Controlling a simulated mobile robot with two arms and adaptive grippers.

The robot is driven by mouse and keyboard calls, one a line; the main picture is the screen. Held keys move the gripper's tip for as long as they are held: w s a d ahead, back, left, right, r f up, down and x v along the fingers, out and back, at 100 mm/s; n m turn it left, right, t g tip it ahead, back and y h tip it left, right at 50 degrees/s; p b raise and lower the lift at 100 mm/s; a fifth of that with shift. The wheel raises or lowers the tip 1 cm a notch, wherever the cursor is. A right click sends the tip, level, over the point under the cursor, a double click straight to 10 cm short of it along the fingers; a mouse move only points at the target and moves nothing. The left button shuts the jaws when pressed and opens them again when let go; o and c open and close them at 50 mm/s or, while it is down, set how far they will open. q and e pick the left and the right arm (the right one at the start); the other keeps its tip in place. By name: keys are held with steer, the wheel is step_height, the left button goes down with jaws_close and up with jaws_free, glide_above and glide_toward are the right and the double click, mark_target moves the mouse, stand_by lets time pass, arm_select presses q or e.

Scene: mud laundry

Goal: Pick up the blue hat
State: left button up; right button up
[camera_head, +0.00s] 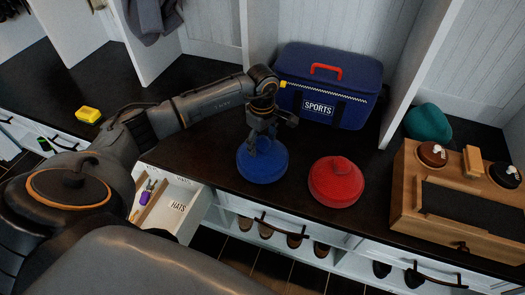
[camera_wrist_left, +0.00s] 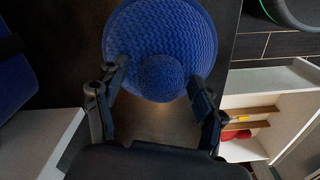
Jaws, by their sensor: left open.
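The blue hat (camera_head: 262,167) is a round knit hat on the dark bench top, below the blue sports bag. My left gripper (camera_head: 264,143) is over it, reaching down from above. In the left wrist view the blue hat (camera_wrist_left: 160,35) has a round pom or crown part between the two fingers of my left gripper (camera_wrist_left: 158,88). The fingers are spread on either side of that part; I cannot tell whether they touch it. The right gripper is in neither view.
A red hat (camera_head: 336,182) lies to the right of the blue one. A blue sports bag (camera_head: 330,86) stands behind. A wooden box (camera_head: 408,190) and a teal hat (camera_head: 428,122) are at the right. An open drawer labelled HATS (camera_head: 185,184) is below the bench. A yellow object (camera_head: 88,114) lies at the left.

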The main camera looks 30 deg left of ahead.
arm_select(q)
jaws_close()
steer(key=shift+r, duration=0.1)
